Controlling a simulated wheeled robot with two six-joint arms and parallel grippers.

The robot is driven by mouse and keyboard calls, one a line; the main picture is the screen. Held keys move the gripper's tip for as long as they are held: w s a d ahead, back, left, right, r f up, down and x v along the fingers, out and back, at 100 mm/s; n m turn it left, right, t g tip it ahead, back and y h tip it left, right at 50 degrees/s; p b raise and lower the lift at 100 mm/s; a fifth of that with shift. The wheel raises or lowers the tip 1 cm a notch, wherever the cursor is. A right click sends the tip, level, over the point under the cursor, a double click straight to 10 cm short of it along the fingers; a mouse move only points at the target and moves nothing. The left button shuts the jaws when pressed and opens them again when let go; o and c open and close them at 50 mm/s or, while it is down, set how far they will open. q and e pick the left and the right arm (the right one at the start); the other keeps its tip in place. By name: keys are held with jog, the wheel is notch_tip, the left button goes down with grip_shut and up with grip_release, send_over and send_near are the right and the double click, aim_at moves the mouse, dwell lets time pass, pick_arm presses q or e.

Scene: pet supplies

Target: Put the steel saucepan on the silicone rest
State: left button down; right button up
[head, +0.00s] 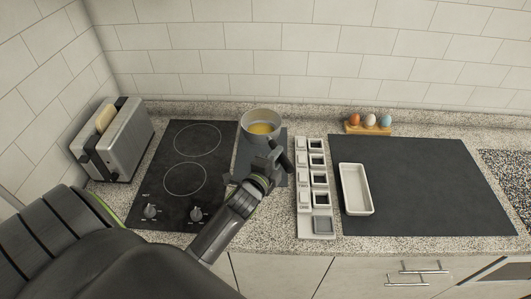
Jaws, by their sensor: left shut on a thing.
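The steel saucepan (247,118) has yellow contents and is upright over the back part of a grey mat, which looks like the silicone rest (243,160). Its dark handle (286,158) points toward the front right. My left gripper (274,167) is shut on the handle. The gripper and arm hide part of the rest and the pan's front. I cannot tell whether the pan's base touches the rest. My right gripper is not in view.
A black cooktop (190,155) with two knobs is left of the rest, and a toaster (118,140) stands beyond it. Right are a strip of small square compartments (303,175), a dark mat (430,190) with a white tray (356,189), and an egg holder (368,129).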

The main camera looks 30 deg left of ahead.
pick_arm(q)
notch_tip(320, 180, down, 8)
jog(key=b, duration=0.5)
jog(key=shift+d+f, duration=0.1)
jog(key=shift+f, duration=0.1)
jog(key=shift+f+b, duration=0.55)
jog(key=shift+f, duration=0.1)
jog(key=shift+r, duration=0.1)
jog(key=c, duration=1.2)
grip_release()
jog(key=shift+s+f, duration=0.1)
jog(key=shift+f, duration=0.15)
